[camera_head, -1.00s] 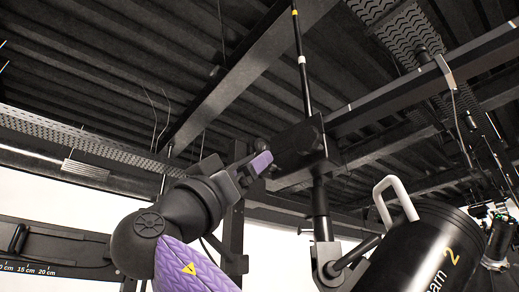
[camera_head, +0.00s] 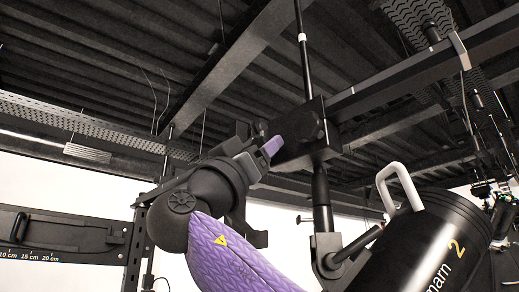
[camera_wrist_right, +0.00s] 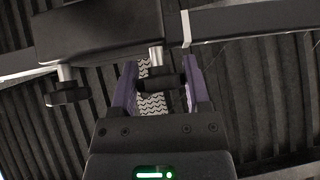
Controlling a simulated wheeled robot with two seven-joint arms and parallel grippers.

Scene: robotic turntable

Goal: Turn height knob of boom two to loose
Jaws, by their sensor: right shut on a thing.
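The boom labelled 2 has a black lamp body (camera_head: 425,245) with a yellow "2", a black vertical pole (camera_head: 321,200) and a black clamp block (camera_head: 310,148). My right gripper (camera_head: 268,148), with purple fingers, reaches the block's left side in the head view; the knob there is hidden. In the right wrist view, my right gripper (camera_wrist_right: 160,78) has its fingers on either side of a dark knob (camera_wrist_right: 153,84) on a silver shaft and is shut on it. A second dark knob (camera_wrist_right: 67,95) on a silver shaft sits to the left, outside the fingers. My left gripper is not in view.
A white handle (camera_head: 400,185) sticks up from the lamp body. A black horizontal beam (camera_head: 430,72) runs right from the block. Dark ceiling beams lie above. A rail with centimetre marks (camera_head: 30,257) is at the lower left.

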